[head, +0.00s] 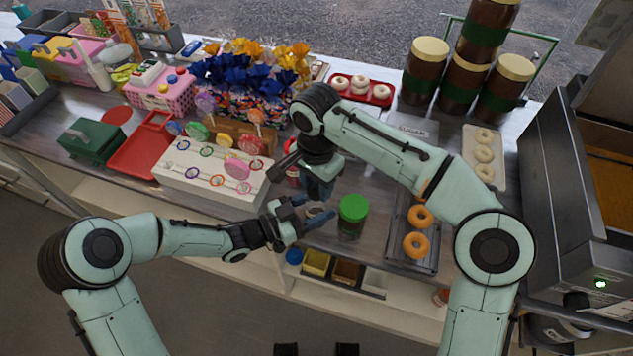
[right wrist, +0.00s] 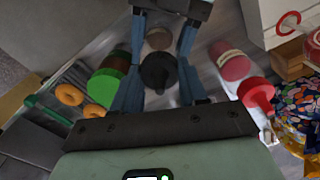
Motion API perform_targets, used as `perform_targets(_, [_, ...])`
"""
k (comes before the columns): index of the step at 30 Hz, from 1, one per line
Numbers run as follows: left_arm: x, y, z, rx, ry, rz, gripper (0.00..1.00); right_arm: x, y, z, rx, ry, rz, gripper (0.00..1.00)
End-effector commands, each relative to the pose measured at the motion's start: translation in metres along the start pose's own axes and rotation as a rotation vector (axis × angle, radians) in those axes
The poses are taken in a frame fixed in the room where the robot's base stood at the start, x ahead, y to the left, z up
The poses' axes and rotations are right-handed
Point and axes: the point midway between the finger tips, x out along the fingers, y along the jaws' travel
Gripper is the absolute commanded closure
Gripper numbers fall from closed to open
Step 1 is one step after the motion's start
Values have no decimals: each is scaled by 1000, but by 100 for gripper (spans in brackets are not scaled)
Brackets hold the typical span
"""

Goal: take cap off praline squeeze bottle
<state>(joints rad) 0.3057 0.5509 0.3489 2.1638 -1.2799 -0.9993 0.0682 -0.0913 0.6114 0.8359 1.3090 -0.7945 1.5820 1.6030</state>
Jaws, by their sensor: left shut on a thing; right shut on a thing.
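My right gripper (right wrist: 158,82) is shut on the black cap (right wrist: 158,68), which has a nozzle shape. In the head view my right gripper (head: 318,196) points down, hiding the cap. My left gripper (head: 309,212) comes in from the left, its fingers around the praline squeeze bottle. A small brownish round part of the bottle (head: 315,212) shows between them, and also in the right wrist view (right wrist: 158,38), just beyond the cap. The bottle's body is mostly hidden. Whether the cap still touches the bottle I cannot tell.
A green-lidded jar (head: 353,209) stands close right of my grippers. A red squeeze bottle (right wrist: 258,92) stands on the other side, partly hidden in the head view. A white lollipop stand (head: 205,190) is to the left. Orange doughnuts (head: 416,246) lie in a tray to the right.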

Motion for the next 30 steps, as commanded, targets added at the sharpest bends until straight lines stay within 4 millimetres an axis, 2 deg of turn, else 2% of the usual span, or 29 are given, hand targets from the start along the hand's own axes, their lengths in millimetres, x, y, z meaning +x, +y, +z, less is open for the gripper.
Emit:
perform_targets(5, [0,0,0,-1,-1,-1,95,-1,0,0,-166,2,-1,94])
perform_targets(30, [0,0,0,0,-1,-1,95,-2,0,0,-1980,1,0,94])
